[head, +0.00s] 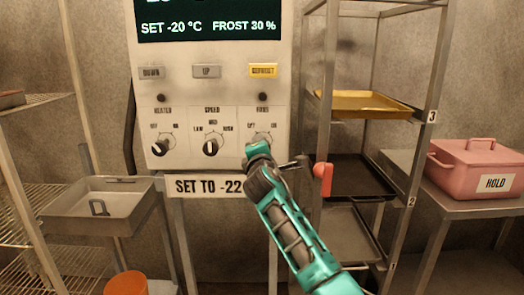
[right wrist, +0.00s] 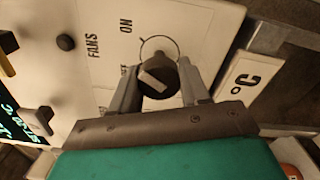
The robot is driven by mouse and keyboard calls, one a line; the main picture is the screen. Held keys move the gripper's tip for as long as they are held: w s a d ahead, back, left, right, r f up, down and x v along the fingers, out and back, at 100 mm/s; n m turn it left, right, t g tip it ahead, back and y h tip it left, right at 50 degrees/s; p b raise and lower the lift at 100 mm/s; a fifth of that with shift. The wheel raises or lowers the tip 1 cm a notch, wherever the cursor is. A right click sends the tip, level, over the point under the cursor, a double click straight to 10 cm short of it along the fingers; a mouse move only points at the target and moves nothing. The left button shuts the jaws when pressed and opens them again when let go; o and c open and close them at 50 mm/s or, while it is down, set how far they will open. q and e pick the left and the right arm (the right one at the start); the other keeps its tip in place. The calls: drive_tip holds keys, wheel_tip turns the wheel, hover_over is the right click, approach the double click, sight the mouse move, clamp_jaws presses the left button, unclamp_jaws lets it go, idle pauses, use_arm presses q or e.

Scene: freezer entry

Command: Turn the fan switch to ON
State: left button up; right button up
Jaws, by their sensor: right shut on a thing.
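The fan switch is a round black knob with a white mark (right wrist: 157,82) on the control panel (head: 188,90). In the right wrist view the words FANS and ON stand beside it, and the OFF label is mostly hidden. My right gripper (head: 257,149) is at this knob, the rightmost of three in the head view, and covers most of it there. In the right wrist view its two fingers (right wrist: 160,76) lie on either side of the knob, shut on it. The white mark lies slantwise; I cannot tell which label it points to. My left gripper is not in view.
The heater knob (head: 162,147) and speed knob (head: 212,146) are to the left. Above are three buttons and a display (head: 207,22). A rack with trays (head: 365,103) and a red handle (head: 323,180) stand close on the right. A pink container (head: 475,165) is farther right.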

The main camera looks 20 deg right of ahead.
drive_tip(key=shift+a+f+m, duration=0.1)
drive_tip(key=shift+m, duration=0.3)
drive_tip(key=o, duration=1)
drive_tip(key=p+v, duration=0.1)
drive_tip(key=v, duration=1.2)
